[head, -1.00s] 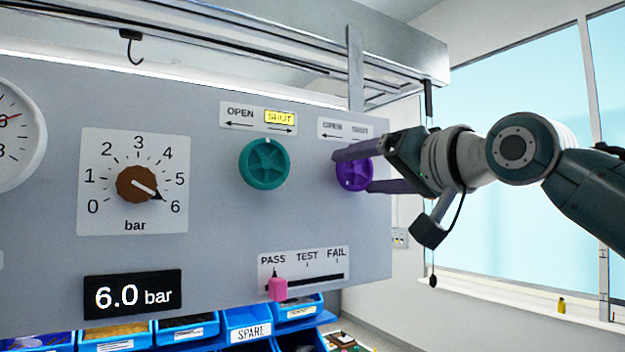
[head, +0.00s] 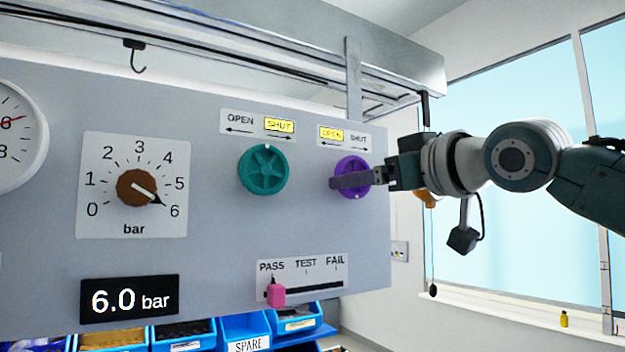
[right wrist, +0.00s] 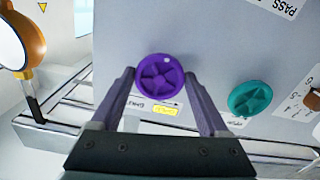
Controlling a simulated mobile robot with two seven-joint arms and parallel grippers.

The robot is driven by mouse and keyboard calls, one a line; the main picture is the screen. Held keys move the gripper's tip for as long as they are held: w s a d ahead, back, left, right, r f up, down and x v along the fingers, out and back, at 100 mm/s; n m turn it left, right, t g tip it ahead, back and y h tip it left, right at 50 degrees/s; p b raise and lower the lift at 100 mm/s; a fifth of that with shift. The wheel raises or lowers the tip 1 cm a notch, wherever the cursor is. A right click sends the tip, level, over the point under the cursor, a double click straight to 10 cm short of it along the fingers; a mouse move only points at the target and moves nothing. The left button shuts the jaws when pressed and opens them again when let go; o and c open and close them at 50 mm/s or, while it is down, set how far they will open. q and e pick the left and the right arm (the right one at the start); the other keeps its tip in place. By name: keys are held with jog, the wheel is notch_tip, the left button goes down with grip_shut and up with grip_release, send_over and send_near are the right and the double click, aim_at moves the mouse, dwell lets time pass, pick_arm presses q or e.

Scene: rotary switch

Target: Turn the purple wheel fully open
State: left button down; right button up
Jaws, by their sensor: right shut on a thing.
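The purple wheel (head: 352,163) is on the right part of the grey panel; it also shows in the right wrist view (right wrist: 160,76). The OPEN mark (head: 331,134) above it is lit yellow, and its SHUT mark is unlit. A white dot (head: 356,196) sits near the wheel's lower rim. My right gripper (head: 338,183) reaches in from the right and is shut on the wheel. In the wrist view its fingers (right wrist: 159,76) lie on opposite sides of the rim. One finger hides part of the wheel in the head view. My left gripper is not in view.
A teal wheel (head: 263,170) with SHUT lit is left of the purple one. A pink slider (head: 276,292) stands at PASS below. A brown knob (head: 136,187) points near 6, over a 6.0 bar display (head: 130,300). Blue bins (head: 245,331) are underneath.

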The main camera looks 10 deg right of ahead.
jog(key=shift+n, duration=0.3)
jog(key=o, duration=1.2)
jog(key=shift+o, duration=0.2)
jog(key=b+v, duration=0.2)
jog(key=v, duration=0.8)
